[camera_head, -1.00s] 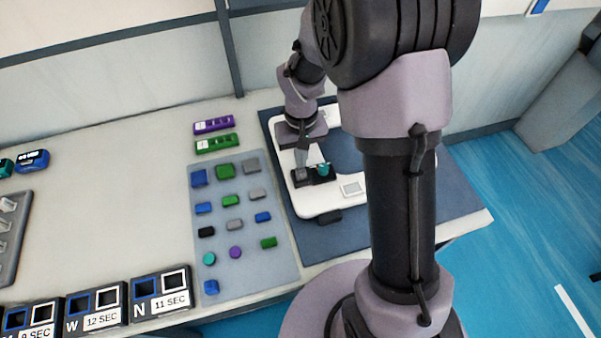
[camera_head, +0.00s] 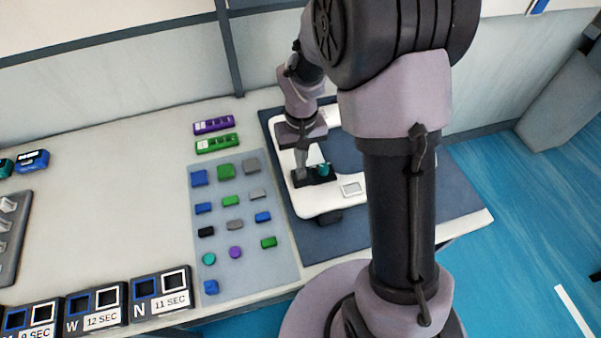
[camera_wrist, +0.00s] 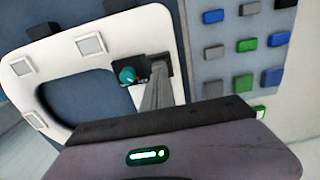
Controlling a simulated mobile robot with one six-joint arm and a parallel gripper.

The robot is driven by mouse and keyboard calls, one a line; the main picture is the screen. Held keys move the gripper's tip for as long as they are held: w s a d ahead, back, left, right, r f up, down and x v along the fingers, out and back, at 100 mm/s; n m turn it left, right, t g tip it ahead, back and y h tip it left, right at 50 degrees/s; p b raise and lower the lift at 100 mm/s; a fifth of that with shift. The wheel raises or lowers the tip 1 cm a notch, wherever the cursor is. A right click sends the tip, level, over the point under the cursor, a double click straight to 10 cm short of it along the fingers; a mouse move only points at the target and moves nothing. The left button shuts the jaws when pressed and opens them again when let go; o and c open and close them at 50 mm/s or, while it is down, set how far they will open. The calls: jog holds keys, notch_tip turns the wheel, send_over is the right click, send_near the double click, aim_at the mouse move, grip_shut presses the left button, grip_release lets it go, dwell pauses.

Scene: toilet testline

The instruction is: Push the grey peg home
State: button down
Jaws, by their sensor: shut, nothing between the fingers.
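My gripper (camera_head: 301,172) is shut and empty, pointing down at the left part of a small black block (camera_head: 324,177) on the white seat-shaped panel (camera_head: 310,207). In the wrist view my closed fingers (camera_wrist: 159,66) reach the black block (camera_wrist: 167,60), and their tips hide what lies beneath. The grey peg cannot be made out; the fingers cover that spot. A teal knob (camera_head: 323,168) stands on the same block, just right of the fingers; it also shows in the wrist view (camera_wrist: 126,75). I cannot tell whether the tips touch a peg.
The panel lies on a dark blue mat (camera_head: 313,244) and bears a square white button (camera_head: 352,189). A grey-blue board (camera_head: 260,283) with several coloured blocks is at the left. Green (camera_head: 217,143) and purple (camera_head: 213,125) strips lie behind it. The table at far left has bare room.

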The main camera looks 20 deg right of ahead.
jog(key=shift+f+b, duration=0.9)
jog(key=shift+f, duration=0.2)
dwell(0.4)
jog(key=shift+r, duration=0.15)
notch_tip(320, 180, up, 8)
jog(key=p, duration=0.6)
jog(key=shift+p, duration=0.3)
jog(key=s+a+r+m+t+b, duration=0.2)
jog(key=s+r+t+b, duration=0.15)
jog(key=s+r, duration=0.7)
jog(key=s+a+r+m+t+y+b, duration=0.2)
jog(key=s+r+b, duration=0.1)
jog(key=s, duration=0.5)
jog(key=shift+s+r, duration=0.25)
jog(key=shift+r, duration=0.1)
